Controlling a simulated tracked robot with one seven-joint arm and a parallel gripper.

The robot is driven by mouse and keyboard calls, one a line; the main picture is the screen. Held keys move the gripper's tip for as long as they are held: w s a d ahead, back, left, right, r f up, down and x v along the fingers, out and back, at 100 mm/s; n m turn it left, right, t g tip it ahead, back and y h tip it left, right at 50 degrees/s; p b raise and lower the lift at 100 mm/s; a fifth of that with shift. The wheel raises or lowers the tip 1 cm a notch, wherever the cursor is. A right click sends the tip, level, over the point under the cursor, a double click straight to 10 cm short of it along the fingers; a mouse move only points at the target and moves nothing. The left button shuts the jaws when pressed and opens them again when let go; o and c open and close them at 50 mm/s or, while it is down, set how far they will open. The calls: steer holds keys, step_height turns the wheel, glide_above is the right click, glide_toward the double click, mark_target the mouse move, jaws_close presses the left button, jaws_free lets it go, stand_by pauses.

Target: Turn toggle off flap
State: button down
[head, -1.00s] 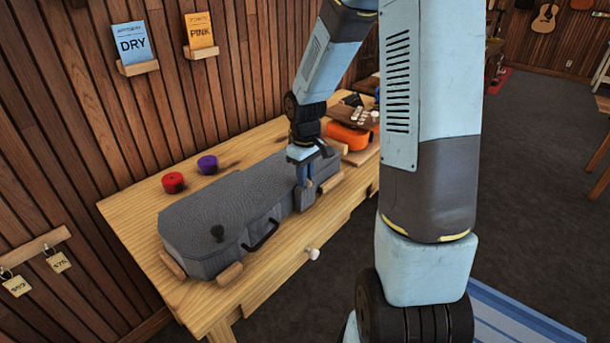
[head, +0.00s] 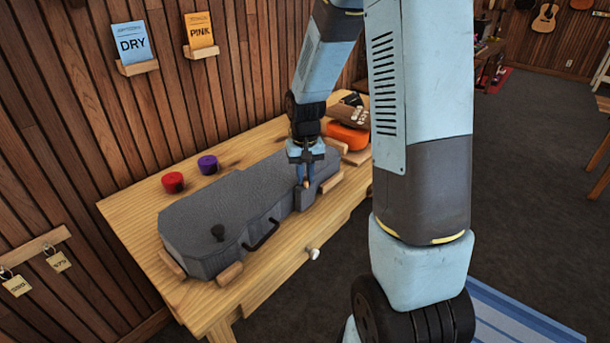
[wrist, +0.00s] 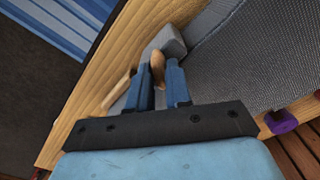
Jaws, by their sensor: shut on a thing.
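A grey fabric ukulele case (head: 235,205) lies closed on the workbench. A small grey flap (head: 305,200) sits on its front side, toward the right end, and also shows in the wrist view (wrist: 170,42). The toggle (wrist: 157,66) is a small tan wooden piece by the flap. My gripper (head: 305,181) points down over the flap. In the wrist view its two blue fingers (wrist: 163,75) are shut on the toggle, one on each side. The fingers hide part of the toggle, and I cannot tell its exact angle to the flap.
The case has a black handle (head: 262,235) and wooden blocks (head: 229,274) around it on the workbench (head: 135,205). A red roll (head: 172,182) and a purple roll (head: 208,165) stand behind it. An orange case (head: 347,137) is beyond the right end.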

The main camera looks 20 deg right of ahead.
mark_target(305, 179)
steer(key=m, duration=0.5)
steer(key=shift+a+m, duration=0.1)
steer(key=shift+m, duration=0.2)
steer(key=m, duration=0.4)
steer(key=shift+m, duration=0.4)
steer(key=c, duration=1)
jaws_free()
steer(key=shift+c, duration=0.2)
steer(key=shift+r, duration=0.1)
step_height(305, 179, up, 14)
steer(key=shift+f, duration=0.25)
steer(key=shift+r, duration=0.1)
